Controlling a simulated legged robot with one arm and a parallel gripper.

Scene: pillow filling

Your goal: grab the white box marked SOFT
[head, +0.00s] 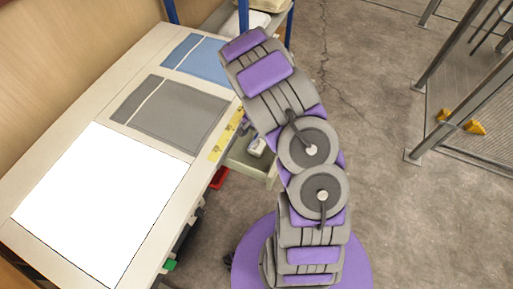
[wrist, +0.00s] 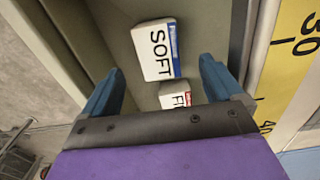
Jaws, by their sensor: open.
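The white box marked SOFT (wrist: 154,48) lies in a grey-green drawer (wrist: 205,22), with a blue strip along its right side. In the wrist view my gripper (wrist: 158,78) is open, with one blue finger on each side. The box is between and beyond the fingertips, and nothing is held. I cannot tell how far below the fingers it is. In the head view the drawer (head: 247,166) sticks out from under the table edge, partly behind my arm. My gripper cannot be made out there.
A second white box (wrist: 175,94), its label starting with FI, lies nearer my gripper, partly hidden by it. A yellow ruler strip (wrist: 290,60) runs along the table edge at the right. The table (head: 140,62) bears grey and blue cloth pieces.

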